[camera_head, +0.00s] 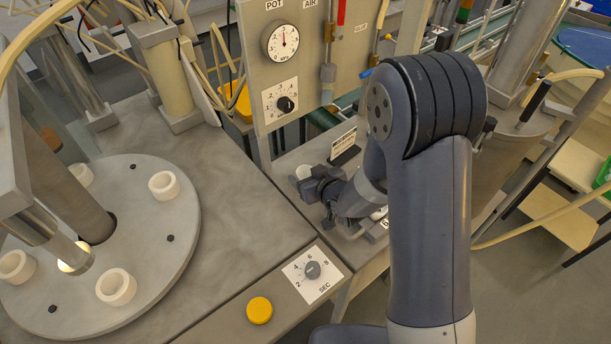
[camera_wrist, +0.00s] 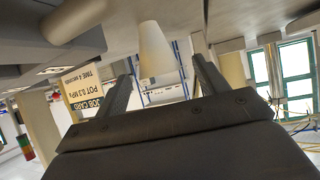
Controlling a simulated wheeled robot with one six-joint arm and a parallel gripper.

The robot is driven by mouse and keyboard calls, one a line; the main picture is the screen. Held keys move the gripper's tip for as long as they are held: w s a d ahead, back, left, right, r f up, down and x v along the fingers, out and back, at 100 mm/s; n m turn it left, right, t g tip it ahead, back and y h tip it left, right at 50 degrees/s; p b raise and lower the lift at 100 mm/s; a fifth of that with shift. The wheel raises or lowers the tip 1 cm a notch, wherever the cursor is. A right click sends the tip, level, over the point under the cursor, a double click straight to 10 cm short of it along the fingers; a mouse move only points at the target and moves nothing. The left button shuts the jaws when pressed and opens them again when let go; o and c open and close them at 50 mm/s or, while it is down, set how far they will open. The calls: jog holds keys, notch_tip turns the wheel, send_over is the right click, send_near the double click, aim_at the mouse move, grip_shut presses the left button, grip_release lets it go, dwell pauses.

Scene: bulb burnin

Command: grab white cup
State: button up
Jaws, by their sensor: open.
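A white cup (camera_head: 303,171) stands on the bench beside the panel, partly hidden behind my gripper (camera_head: 318,184) in the head view. In the wrist view, which looks upside down, the pale tapered cup (camera_wrist: 156,48) shows between and beyond the two fingers of my gripper (camera_wrist: 165,66). The fingers are apart, with visible gaps on both sides of the cup. I cannot tell exactly how far the fingertips reach along it.
A job card (camera_wrist: 84,88) stands close beside the cup; its holder (camera_head: 344,147) shows behind my gripper. The gauge panel (camera_head: 325,60) rises at the back. Several white rings (camera_head: 165,185) sit on the round plate (camera_head: 140,235) at left. The bench between is clear.

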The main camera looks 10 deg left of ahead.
jog(key=c, duration=1)
jog(key=shift+r, duration=0.1)
jog(key=shift+c, duration=0.2)
